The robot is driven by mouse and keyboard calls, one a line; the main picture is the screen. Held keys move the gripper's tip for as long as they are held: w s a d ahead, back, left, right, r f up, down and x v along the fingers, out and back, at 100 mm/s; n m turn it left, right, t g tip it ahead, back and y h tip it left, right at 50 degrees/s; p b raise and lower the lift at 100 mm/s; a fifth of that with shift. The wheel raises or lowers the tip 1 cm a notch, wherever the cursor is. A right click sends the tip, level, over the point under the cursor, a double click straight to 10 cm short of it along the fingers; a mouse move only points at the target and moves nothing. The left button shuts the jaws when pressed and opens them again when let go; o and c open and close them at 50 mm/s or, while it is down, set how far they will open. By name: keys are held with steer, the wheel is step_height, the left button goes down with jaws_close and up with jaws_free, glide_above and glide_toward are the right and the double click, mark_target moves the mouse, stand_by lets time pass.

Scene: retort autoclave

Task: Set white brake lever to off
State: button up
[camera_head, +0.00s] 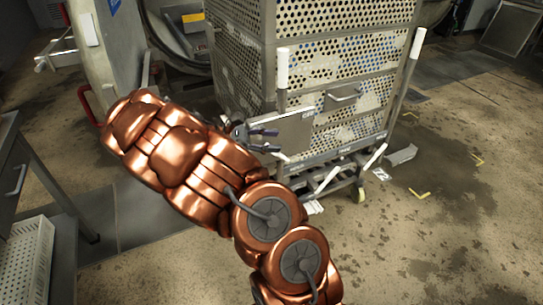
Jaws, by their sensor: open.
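A perforated metal cart (345,60) stands in the upper middle. Low on its front, near the wheels, are two tilted white-ended levers: a left lever (327,181) and a right lever (376,157). I cannot tell which is the brake lever, nor its on or off setting. My gripper (277,140) has dark fingers spread apart and empty. It appears in front of the cart's lower left front, above and left of both levers, apart from them. My copper arm covers the area left of and below the cart.
White upright handle grips (282,68) stand at the cart's front corners, the other at right (417,43). A white perforated crate (24,262) and a grey cabinet (22,165) are at left. The autoclave door (118,50) is behind. Floor at right is clear, with yellow marks (420,196).

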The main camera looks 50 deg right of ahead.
steer(key=w+d+f+n+t+h+b, duration=0.1)
steer(key=w+f+n+t+h+b, duration=0.4)
steer(key=w+f, duration=0.65)
steer(key=shift+s+d+f+n+g+y+p, duration=0.15)
steer(key=shift+s+d+f+n+g+p, duration=0.35)
steer(key=shift+d, duration=0.75)
steer(key=shift+s+d+f+n+g+y+p, duration=0.1)
steer(key=shift+s+d+g+y+p, duration=0.15)
steer(key=shift+s+d, duration=0.75)
steer(key=shift+s+d+f+n+g+y+p, duration=0.15)
steer(key=shift+s+d+f+g, duration=0.25)
steer(key=shift+d, duration=1.1)
steer(key=shift+r, duration=0.1)
steer(key=shift+c, duration=0.4)
jaws_close()
steer(key=shift+w, duration=0.1)
